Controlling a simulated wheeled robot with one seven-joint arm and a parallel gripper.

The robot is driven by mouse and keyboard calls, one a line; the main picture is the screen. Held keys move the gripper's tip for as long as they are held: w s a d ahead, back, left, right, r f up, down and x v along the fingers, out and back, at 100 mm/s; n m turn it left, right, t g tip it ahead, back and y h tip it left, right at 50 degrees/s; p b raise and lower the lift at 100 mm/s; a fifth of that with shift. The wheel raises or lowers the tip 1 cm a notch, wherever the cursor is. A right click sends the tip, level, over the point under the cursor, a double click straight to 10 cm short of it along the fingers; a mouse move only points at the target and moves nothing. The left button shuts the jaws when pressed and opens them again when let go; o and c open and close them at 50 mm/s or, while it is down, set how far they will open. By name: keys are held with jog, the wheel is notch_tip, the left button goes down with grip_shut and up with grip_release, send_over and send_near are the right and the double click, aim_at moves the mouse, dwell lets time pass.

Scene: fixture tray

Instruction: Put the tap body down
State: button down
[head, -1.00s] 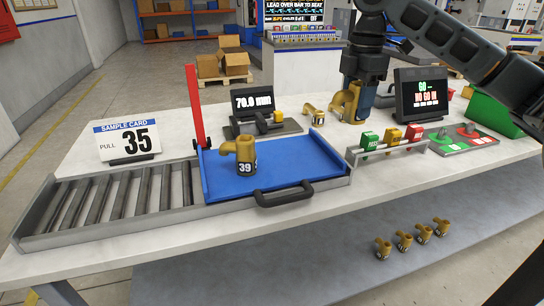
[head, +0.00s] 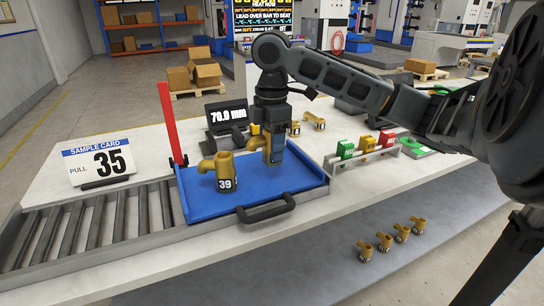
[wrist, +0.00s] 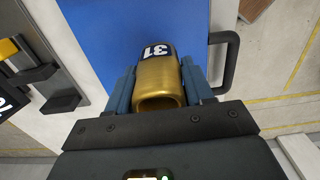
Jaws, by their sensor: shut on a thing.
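My gripper (head: 274,152) is shut on a brass tap body (head: 257,143), over the right part of the blue tray (head: 205,208). The wrist view shows this tap body (wrist: 160,82) between the fingers, with a 31 label on it and the tray (wrist: 95,30) beyond. I cannot tell whether its base touches the tray. A second tap body (head: 225,168), labelled 39, stands upright on the tray to the left of my gripper, apart from it.
A red upright post (head: 169,122) stands at the tray's back left corner and a black handle (head: 265,209) at its front. The sample card (head: 100,162) reads PULL 35. A gauge (head: 228,115) reads 70.0 mm. The tray's front middle is clear.

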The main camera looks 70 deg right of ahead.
jog(key=shift+f, duration=1.85)
jog(key=shift+f, duration=0.1)
jog(key=shift+c, duration=2.1)
grip_release()
notch_tip(320, 180, up, 12)
